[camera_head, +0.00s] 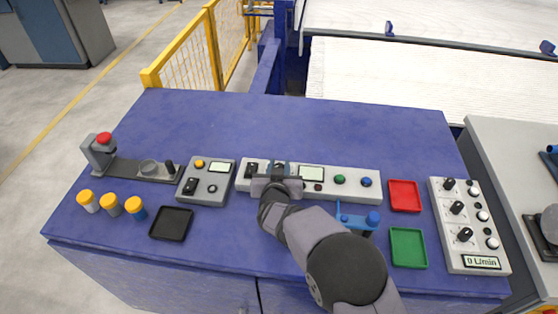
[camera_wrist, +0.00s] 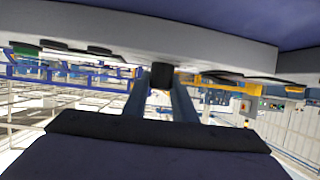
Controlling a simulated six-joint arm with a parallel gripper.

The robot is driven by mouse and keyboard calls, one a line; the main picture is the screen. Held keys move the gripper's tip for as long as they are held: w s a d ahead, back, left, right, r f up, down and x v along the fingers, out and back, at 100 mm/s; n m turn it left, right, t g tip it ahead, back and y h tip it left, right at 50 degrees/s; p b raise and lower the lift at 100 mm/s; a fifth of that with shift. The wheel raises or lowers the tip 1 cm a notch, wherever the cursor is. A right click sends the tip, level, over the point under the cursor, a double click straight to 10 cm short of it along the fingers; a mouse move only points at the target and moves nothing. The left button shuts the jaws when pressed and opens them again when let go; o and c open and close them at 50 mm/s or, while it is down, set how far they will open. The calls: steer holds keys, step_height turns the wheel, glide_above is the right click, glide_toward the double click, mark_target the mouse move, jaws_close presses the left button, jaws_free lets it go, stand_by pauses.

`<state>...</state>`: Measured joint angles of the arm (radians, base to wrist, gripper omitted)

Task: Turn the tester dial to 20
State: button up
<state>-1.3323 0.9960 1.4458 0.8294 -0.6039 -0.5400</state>
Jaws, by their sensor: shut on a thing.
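My gripper (camera_head: 279,171) is over the panel just left of the display. In the wrist view its two fingers (camera_wrist: 160,84) are closed on a small black dial (camera_wrist: 161,74) that stands out from the panel's face. The dial's pointer and scale are hidden, and the display's reading is too small to tell.
A grey box (camera_head: 217,190) with a display and black knob is left of the panel. Red (camera_head: 404,183) and green (camera_head: 395,262) trays, a blue fixture (camera_head: 372,219) and a white flow box (camera_head: 454,256) are right. Yellow-capped jars (camera_head: 111,208) and a black tray (camera_head: 159,237) are left. The table's back is clear.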

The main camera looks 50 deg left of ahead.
steer(key=shift+s+a+r+m+t+h+p, duration=0.1)
steer(key=shift+r+m+t+h+p, duration=0.1)
steer(key=shift+m+t+h+p, duration=0.8)
steer(key=shift+f+m+h, duration=0.25)
steer(key=shift+m+h, duration=0.15)
steer(key=shift+m, duration=0.2)
steer(key=shift+f+m+t+h+b, duration=0.15)
steer(key=shift+m+t+h+b, duration=0.65)
steer(key=shift+b, duration=0.4)
steer(key=shift+m+h+b, duration=0.5)
steer(key=shift+b, duration=0.5)
steer(key=shift+r+m+h+b, duration=0.3)
steer(key=shift+m+h+b, duration=0.1)
steer(key=shift+h+b, duration=0.15)
steer(key=o, duration=1)
steer(key=shift+o, duration=0.2)
